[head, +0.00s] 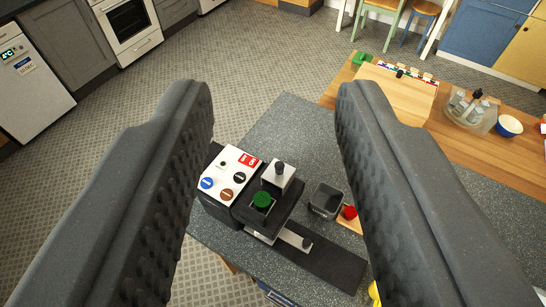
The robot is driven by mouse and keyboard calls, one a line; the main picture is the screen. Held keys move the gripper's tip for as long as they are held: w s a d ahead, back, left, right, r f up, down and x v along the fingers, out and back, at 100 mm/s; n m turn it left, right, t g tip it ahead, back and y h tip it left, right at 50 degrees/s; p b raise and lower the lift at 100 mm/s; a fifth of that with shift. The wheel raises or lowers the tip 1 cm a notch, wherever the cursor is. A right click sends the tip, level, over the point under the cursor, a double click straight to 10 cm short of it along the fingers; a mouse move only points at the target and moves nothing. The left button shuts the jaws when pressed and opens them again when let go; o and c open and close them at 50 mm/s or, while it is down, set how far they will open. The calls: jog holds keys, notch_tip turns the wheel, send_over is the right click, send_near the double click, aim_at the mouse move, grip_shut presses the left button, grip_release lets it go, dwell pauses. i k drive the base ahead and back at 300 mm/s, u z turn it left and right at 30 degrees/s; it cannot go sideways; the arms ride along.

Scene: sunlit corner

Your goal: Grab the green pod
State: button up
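A small round green pod (262,199) sits on top of a black machine (283,207) on the grey speckled counter. It shows between my two fingers, near the middle of the view. My gripper (277,105) is open and empty, its dark ridged fingers wide apart on either side of the machine. The fingers look to be well above the counter, and nothing touches the pod. The pod's underside is hidden.
Beside the pod are a white panel with coloured round labels (230,172), a black-knobbed lever (280,170) and a grey open container (325,201). A red round item (349,212) lies right of it. A wooden counter (470,150) holds a board, a tray of bottles and a bowl (509,126).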

aim_at(262, 200)
jog(key=z, duration=0.1)
jog(key=i, duration=0.35)
jog(key=u, duration=0.8)
jog(key=k, duration=1.25)
jog(key=z, duration=0.8)
jog(key=i, duration=1)
jog(key=u, duration=0.1)
